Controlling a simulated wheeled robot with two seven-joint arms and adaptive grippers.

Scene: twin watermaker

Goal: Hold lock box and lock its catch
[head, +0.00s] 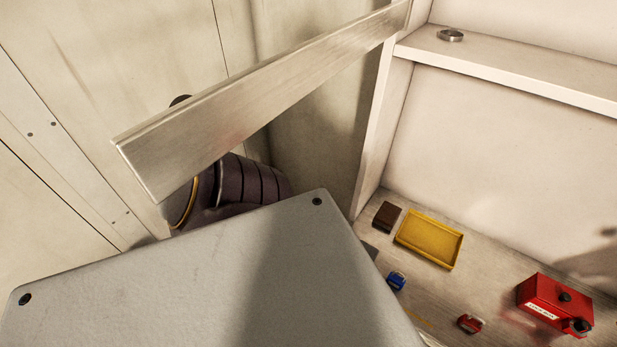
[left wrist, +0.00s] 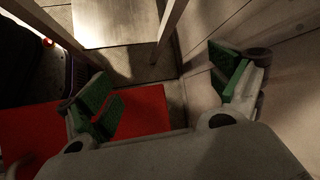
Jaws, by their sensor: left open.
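The red lock box (head: 541,301) sits on the counter at the lower right of the head view. It has a white label on its front, a dark knob on top and a dark round part at its right end. I cannot tell the state of its catch. My left gripper (left wrist: 160,85) shows in the left wrist view, its green-padded fingers spread wide with nothing between them. The lock box cannot be made out in that view. Neither gripper is visible in the head view.
A yellow tray (head: 430,239), a dark brown block (head: 387,216), a blue padlock-like item (head: 396,281) and a small red one (head: 470,323) lie on the counter. A metal ring (head: 451,35) is on the shelf (head: 520,75). A red flat surface (left wrist: 148,110) lies below my left gripper.

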